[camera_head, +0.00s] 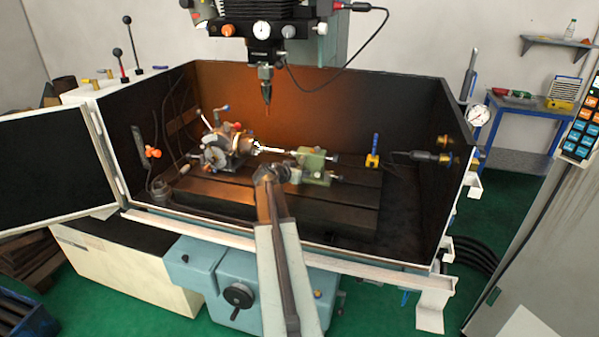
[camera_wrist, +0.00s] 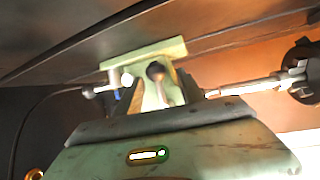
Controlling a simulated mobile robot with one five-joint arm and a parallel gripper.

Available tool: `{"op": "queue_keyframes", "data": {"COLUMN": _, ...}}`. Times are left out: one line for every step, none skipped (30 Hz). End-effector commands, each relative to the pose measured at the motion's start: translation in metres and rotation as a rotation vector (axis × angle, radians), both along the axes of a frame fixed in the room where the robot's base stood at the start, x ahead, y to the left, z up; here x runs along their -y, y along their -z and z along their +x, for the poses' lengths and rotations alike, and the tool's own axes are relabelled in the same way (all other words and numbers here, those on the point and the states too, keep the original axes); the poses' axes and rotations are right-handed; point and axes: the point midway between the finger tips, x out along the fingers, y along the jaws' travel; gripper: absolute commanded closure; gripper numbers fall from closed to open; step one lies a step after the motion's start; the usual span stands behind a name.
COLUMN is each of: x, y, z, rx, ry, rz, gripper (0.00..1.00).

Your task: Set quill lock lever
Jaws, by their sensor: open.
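The green tailstock (camera_head: 314,160) stands on the table right of the indexing chuck (camera_head: 228,150). In the wrist view the scene appears upside down, with the tailstock (camera_wrist: 172,50) beyond my gripper. A short lever with a dark round knob (camera_wrist: 155,70), probably the quill lock lever, shows between the fingers. My gripper (camera_wrist: 157,92) is open, its two dark fingertips to either side of the lever in the picture. Contact cannot be told. In the head view my gripper (camera_head: 268,173) is just left of the tailstock; the lever cannot be made out there.
A bright slender rod (camera_head: 272,150) spans between chuck and tailstock, also seen in the wrist view (camera_wrist: 240,88). The milling head's tool (camera_head: 267,95) hangs above. Dark enclosure walls (camera_head: 300,95) surround the table.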

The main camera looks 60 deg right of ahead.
Motion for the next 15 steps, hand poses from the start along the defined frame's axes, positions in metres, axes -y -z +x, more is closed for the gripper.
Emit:
{"op": "queue_keyframes", "data": {"x": -0.001, "y": -0.001, "z": 0.0, "rx": 0.0, "ry": 0.0, "rz": 0.0, "gripper": 0.54}}
{"op": "queue_keyframes", "data": {"x": -0.002, "y": -0.002, "z": 0.0, "rx": -0.001, "ry": 0.0, "rz": -0.001, "gripper": 0.54}}
{"op": "queue_keyframes", "data": {"x": -0.004, "y": -0.004, "z": -0.001, "rx": 0.0, "ry": -0.001, "rz": -0.001, "gripper": 0.54}}
{"op": "queue_keyframes", "data": {"x": -0.007, "y": -0.005, "z": -0.001, "rx": -0.001, "ry": 0.0, "rz": -0.001, "gripper": 0.54}}
{"op": "queue_keyframes", "data": {"x": -0.01, "y": -0.007, "z": -0.002, "rx": -0.002, "ry": -0.001, "rz": -0.001, "gripper": 0.54}}
{"op": "queue_keyframes", "data": {"x": -0.015, "y": -0.01, "z": -0.003, "rx": -0.002, "ry": -0.001, "rz": -0.001, "gripper": 0.54}}
{"op": "queue_keyframes", "data": {"x": -0.02, "y": -0.013, "z": -0.003, "rx": -0.002, "ry": -0.001, "rz": -0.001, "gripper": 0.54}}
{"op": "queue_keyframes", "data": {"x": -0.025, "y": -0.016, "z": -0.004, "rx": -0.001, "ry": -0.002, "rz": -0.001, "gripper": 0.54}}
{"op": "queue_keyframes", "data": {"x": -0.032, "y": -0.02, "z": -0.005, "rx": 0.0, "ry": -0.002, "rz": -0.001, "gripper": 0.54}}
{"op": "queue_keyframes", "data": {"x": -0.038, "y": -0.023, "z": -0.005, "rx": 0.0, "ry": -0.002, "rz": 0.0, "gripper": 0.54}}
{"op": "queue_keyframes", "data": {"x": -0.044, "y": -0.025, "z": -0.006, "rx": 0.0, "ry": -0.002, "rz": 0.0, "gripper": 0.54}}
{"op": "queue_keyframes", "data": {"x": -0.051, "y": -0.029, "z": -0.007, "rx": 0.0, "ry": -0.001, "rz": 0.0, "gripper": 0.54}}
{"op": "queue_keyframes", "data": {"x": -0.056, "y": -0.031, "z": -0.008, "rx": -0.001, "ry": -0.001, "rz": 0.001, "gripper": 0.54}}
{"op": "queue_keyframes", "data": {"x": -0.061, "y": -0.033, "z": -0.008, "rx": -0.001, "ry": -0.001, "rz": 0.001, "gripper": 0.54}}
{"op": "queue_keyframes", "data": {"x": -0.066, "y": -0.035, "z": -0.008, "rx": 0.0, "ry": -0.001, "rz": 0.0, "gripper": 0.54}}
